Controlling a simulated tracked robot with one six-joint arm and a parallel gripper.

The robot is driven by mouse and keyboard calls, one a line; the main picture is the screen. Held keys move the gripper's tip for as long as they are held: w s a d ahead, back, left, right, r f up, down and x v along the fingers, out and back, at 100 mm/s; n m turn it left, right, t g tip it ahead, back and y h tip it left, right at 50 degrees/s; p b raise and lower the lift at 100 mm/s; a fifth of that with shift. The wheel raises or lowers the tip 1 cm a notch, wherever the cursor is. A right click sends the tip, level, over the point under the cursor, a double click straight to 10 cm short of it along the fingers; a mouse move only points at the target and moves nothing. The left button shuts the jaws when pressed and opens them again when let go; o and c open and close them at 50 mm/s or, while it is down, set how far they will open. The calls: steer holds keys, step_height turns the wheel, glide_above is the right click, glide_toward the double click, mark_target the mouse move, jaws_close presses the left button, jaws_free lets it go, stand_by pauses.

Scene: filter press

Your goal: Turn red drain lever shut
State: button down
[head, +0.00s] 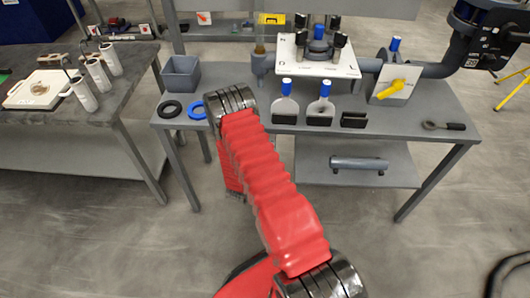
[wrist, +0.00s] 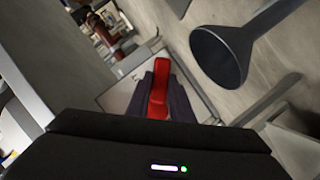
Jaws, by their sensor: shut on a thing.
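The red drain lever (wrist: 158,85) shows in the middle of the wrist view, in front of a pale plate (wrist: 122,92). My gripper (wrist: 159,98) has its two dark fingers on either side of the lever and is shut on it. The lever's upper end sticks out beyond the fingertips. The lever's pivot is not clear to see. In the head view, the gripper and this lever do not show; my red arm bends down in front of the bench and seems to hide them.
In the wrist view, a dark grey funnel-shaped part (wrist: 222,55) is close on the right. In the head view, the grey bench (head: 440,108) holds a yellow lever (head: 391,88), blue-handled scrapers (head: 285,105), rings and a grey bin (head: 181,74). The floor at lower left is clear.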

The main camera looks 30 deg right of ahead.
steer(key=c, duration=1.6)
jaws_free()
steer(key=shift+s, duration=0.1)
steer(key=shift+o, duration=0.2)
steer(key=shift+a, duration=0.1)
steer(key=v, duration=1.3)
steer(key=shift+s+a, duration=0.2)
steer(key=shift+a, duration=0.05)
